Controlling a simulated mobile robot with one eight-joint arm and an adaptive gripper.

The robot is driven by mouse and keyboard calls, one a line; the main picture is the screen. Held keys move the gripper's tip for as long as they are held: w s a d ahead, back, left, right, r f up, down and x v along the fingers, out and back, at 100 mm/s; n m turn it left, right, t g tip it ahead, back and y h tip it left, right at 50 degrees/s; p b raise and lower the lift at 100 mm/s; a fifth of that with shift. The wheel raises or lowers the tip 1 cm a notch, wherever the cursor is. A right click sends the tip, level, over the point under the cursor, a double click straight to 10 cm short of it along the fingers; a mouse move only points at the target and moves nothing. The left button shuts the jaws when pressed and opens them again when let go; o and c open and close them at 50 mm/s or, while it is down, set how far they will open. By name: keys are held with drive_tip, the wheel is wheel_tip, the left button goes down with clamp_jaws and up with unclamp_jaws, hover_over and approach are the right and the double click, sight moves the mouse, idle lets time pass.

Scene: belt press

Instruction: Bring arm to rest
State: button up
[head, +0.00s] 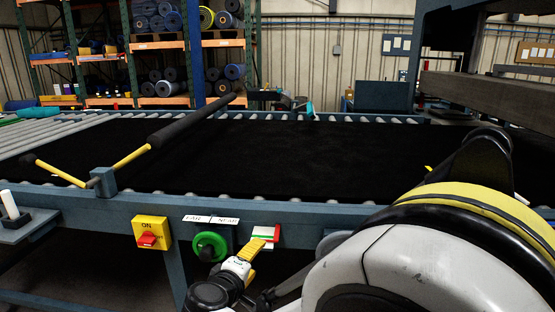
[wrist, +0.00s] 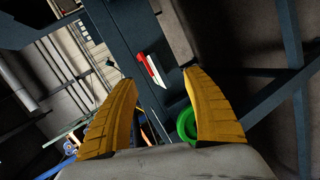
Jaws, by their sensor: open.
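My gripper (head: 259,246) is at the front rail of the press, low and near the middle of the head view. Its yellow fingers are open, with nothing seen between them. In the wrist view, my gripper (wrist: 160,76) shows both fingers spread apart. A red, white and green piece (head: 265,236) on the rail is close behind the fingers in the head view; it also shows ahead of them in the wrist view (wrist: 153,69). A green round knob (head: 209,246) is just left of my gripper. My white and yellow arm fills the lower right of the head view.
The blue front rail (head: 300,214) carries a yellow ON box (head: 152,232) with a red button. FAR and NEAR labels (head: 211,219) sit above the knob. A black belt (head: 260,155) lies over rollers. A black roller bar with yellow arms (head: 180,125) stands at left. Shelves (head: 105,82) stand behind.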

drive_tip(key=s+d+r+m+g, duration=0.2)
drive_tip(key=s+d+m, duration=0.15)
drive_tip(key=d, duration=0.55)
drive_tip(key=s+d+r+m+g, duration=0.1)
drive_tip(key=s+d+m+g, duration=0.2)
drive_tip(key=d, duration=0.6)
drive_tip(key=s+d+m+g+y, duration=0.1)
drive_tip(key=s+d+m+y, duration=0.2)
drive_tip(key=s, duration=1.4)
drive_tip(key=d+m, duration=0.3)
drive_tip(key=d, duration=0.2)
drive_tip(key=shift+f+y, duration=0.25)
drive_tip(key=shift+y, duration=0.05)
